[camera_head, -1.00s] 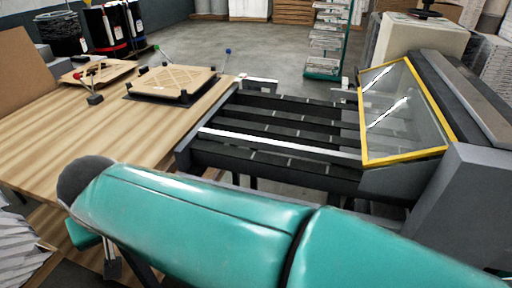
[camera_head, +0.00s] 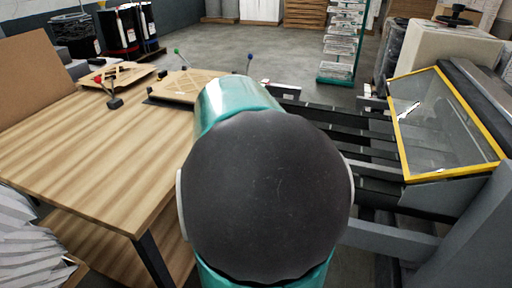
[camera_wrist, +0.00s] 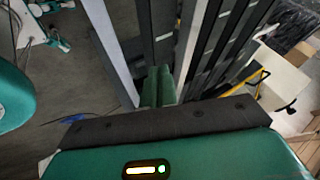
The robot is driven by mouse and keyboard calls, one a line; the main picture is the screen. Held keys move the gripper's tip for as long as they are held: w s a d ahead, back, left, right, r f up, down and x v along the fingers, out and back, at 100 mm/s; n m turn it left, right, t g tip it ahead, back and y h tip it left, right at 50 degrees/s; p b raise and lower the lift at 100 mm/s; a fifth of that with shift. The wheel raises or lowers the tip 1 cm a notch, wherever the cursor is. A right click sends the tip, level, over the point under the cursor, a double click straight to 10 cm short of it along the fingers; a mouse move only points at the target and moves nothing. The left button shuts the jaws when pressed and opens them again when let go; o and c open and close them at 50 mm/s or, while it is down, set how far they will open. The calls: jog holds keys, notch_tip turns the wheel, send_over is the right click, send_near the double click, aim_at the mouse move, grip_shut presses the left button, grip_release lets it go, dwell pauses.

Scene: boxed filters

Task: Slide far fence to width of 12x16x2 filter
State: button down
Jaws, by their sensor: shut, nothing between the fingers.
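In the head view, my arm covers most of the dark slatted conveyor (camera_head: 375,137), whose right part shows. Two light brackets stand at its far side, a left one (camera_head: 285,90) and a right one (camera_head: 371,97). In the wrist view, my gripper (camera_wrist: 158,88) is shut and empty, its green fingers together between two long light bars, a left bar (camera_wrist: 108,50) and a right bar (camera_wrist: 197,38). I cannot tell which bar is the far fence, or whether the fingers touch either.
A yellow-framed clear guard (camera_head: 440,120) stands at the conveyor's right end. A wire rack (camera_head: 343,40) stands behind on open floor.

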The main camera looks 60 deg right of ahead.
jog(key=d+f, duration=0.2)
jog(key=s+d+f, duration=0.1)
jog(key=d+f, duration=0.2)
jog(key=s+d+f, duration=0.1)
jog(key=d+f, duration=0.1)
jog(key=d, duration=0.1)
jog(key=shift+s+f, duration=0.2)
jog(key=shift+f, duration=0.05)
jog(key=shift+d, duration=0.35)
